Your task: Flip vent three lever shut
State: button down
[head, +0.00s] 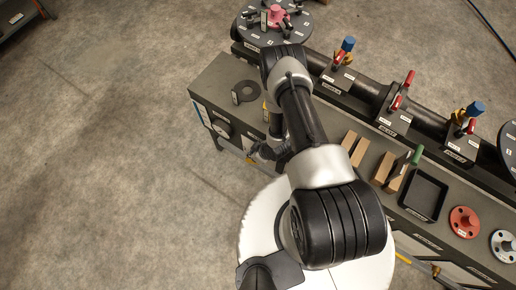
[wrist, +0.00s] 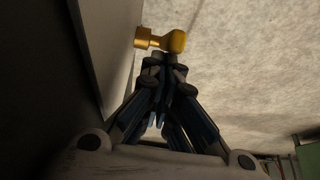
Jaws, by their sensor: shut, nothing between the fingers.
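In the wrist view a small brass-coloured vent fitting (wrist: 146,42) sticks out from a pale panel, with a yellow lever (wrist: 177,41) at its outer end. No number is readable on it, so I cannot tell that it is vent three. My gripper (wrist: 164,62) is shut and empty, its tips right below the lever in the picture. Whether they touch it I cannot tell. In the head view my gripper (head: 256,152) is low at the front side of the bench, partly hidden by my arm. A bit of yellow (head: 249,161) shows beside it.
The dark bench (head: 220,90) carries a pipe with red-levered valves (head: 403,90), wooden blocks (head: 360,150), a black tray (head: 425,194) and a red flange (head: 464,221). Another yellow lever (head: 403,258) is on the bench front. Open floor (head: 110,150) lies to the left.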

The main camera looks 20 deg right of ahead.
jog(key=shift+s+d+f, duration=0.2)
jog(key=shift+s+d, duration=0.05)
jog(key=shift+s, duration=0.05)
jog(key=shift+s+a+f, duration=0.1)
jog(key=shift+s+f, duration=0.05)
jog(key=shift+s, duration=0.1)
jog(key=shift+s+d+f+b, duration=0.4)
jog(key=shift+s+f, duration=0.1)
jog(key=shift+s, duration=0.1)
jog(key=shift+s+d+f+b, duration=0.3)
jog(key=shift+s+d+f, duration=0.1)
jog(key=shift+s+f, duration=0.15)
jog(key=shift+s, duration=0.1)
jog(key=shift+d+r, duration=0.1)
jog(key=shift+r, duration=0.05)
